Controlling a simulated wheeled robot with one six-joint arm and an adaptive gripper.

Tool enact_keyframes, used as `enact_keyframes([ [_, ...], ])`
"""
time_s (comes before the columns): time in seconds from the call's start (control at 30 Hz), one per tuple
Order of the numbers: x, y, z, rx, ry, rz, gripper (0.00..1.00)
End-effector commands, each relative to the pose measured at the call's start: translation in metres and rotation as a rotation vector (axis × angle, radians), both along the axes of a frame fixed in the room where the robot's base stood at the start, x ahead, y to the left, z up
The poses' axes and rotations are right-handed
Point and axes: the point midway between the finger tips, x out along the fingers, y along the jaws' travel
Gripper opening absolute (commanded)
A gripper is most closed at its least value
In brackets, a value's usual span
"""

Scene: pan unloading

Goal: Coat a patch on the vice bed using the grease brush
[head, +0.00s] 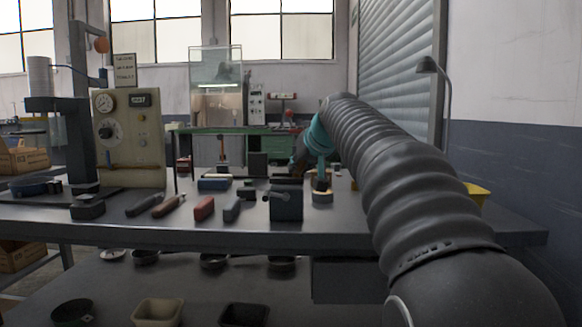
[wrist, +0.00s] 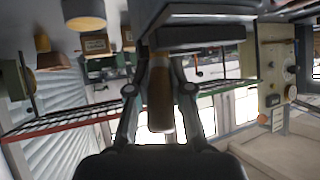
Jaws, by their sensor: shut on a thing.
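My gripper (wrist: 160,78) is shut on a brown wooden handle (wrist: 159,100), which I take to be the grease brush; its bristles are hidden. In the wrist view, which looks tipped over, the handle's far end meets or overlaps a large grey block (wrist: 205,38), likely part of the vice; I cannot tell if they touch. In the head view a dark grey block with a small bar, likely the vice (head: 286,206), stands at the bench's front edge. My arm reaches over the bench's right side, and the gripper is hard to make out there.
The grey bench (head: 330,228) holds a red block (head: 204,207), a brown-handled tool (head: 168,206) and other dark tools left of the vice. A beige gauge panel (head: 130,140) stands at the left. Bowls and trays (head: 157,312) lie on the lower shelf.

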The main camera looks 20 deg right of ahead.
Motion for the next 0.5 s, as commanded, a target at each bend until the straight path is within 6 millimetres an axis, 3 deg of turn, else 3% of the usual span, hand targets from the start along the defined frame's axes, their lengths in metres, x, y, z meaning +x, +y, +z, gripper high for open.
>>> enact_keyframes([
  [0.23,-0.005,-0.017,-0.001,0.001,0.0,-0.002,0.0],
  [0.5,-0.006,-0.017,-0.001,0.001,0.0,0.001,0.0],
])
